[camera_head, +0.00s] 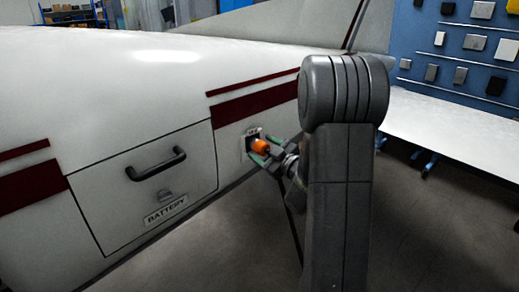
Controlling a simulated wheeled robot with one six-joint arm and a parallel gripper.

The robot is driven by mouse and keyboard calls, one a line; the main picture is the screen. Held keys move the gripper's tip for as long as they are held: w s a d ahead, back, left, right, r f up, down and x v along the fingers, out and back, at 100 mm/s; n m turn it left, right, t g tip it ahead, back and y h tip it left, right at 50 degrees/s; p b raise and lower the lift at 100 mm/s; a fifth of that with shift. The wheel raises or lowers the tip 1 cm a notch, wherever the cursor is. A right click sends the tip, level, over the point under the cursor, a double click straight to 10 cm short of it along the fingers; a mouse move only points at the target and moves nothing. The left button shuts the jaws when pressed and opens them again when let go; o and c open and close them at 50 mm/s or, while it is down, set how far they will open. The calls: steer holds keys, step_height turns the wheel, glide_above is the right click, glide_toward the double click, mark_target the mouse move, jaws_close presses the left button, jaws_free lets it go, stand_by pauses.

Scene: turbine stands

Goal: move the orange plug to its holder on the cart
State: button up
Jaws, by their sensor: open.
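The orange plug (260,147) sits at a small square socket (250,137) in the side of a white aircraft body. My gripper (264,152) is at the plug, with its greenish fingers on either side of it. The jaws are open, and I cannot tell whether they touch the plug. My grey arm (343,180) stands in front and hides part of the view to the right of the gripper. The cart and the plug's holder are not visible.
A closed battery hatch (145,190) with a black handle (156,165) is left of the socket. Grey floor lies open below.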

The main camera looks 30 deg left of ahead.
steer(key=shift+b, duration=0.35)
stand_by(0.4)
jaws_close()
